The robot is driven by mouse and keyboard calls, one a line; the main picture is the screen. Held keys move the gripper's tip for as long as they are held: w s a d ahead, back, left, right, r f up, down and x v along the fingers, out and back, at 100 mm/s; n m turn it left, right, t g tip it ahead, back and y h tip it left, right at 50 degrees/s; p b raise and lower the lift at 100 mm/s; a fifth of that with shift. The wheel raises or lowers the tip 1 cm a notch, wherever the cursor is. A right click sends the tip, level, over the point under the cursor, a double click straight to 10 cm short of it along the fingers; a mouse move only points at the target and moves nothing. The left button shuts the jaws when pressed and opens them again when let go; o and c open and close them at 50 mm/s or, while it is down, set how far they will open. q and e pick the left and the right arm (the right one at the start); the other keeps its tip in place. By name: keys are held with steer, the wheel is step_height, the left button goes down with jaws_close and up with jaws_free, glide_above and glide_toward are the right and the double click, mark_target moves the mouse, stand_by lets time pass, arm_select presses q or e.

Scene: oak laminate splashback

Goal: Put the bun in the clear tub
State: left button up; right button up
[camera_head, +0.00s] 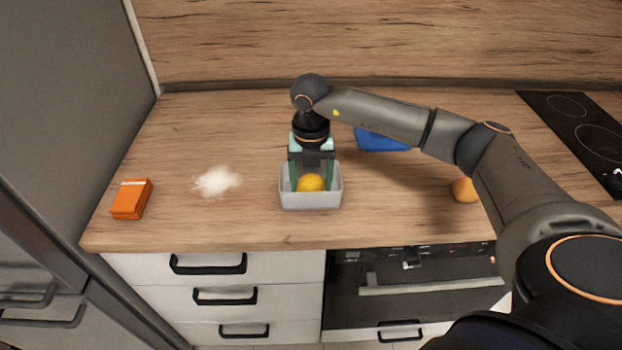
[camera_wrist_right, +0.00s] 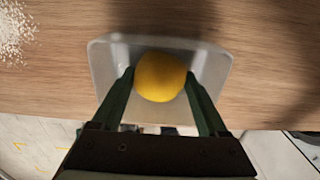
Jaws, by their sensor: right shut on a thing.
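My right gripper (camera_head: 311,177) points down into the pale, greyish tub (camera_head: 310,201), which stands near the counter's front edge. It is shut on a smooth, yellow round thing (camera_head: 311,184) inside the tub. In the right wrist view the fingers (camera_wrist_right: 160,80) sit on either side of the yellow round thing (camera_wrist_right: 160,77), within the walls of the tub (camera_wrist_right: 104,64). An orange-tan round thing (camera_head: 463,189) lies on the counter to the right, partly hidden by my right arm. I cannot tell for sure which round thing is the bun. My left gripper is out of view.
An orange box (camera_head: 131,199) stands at the counter's left end. White powder (camera_head: 217,181) is spilled between it and the tub. A blue thing (camera_head: 382,141) lies behind my right arm. A black hob (camera_head: 580,130) is at the right. The counter's front edge is close to the tub.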

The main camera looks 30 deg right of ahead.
mark_target(311, 177)
steer(key=o, duration=1.2)
steer(key=shift+f, duration=0.1)
steer(key=shift+o, duration=0.2)
step_height(311, 177, up, 12)
steer(key=b, duration=0.1)
steer(key=shift+r, duration=0.2)
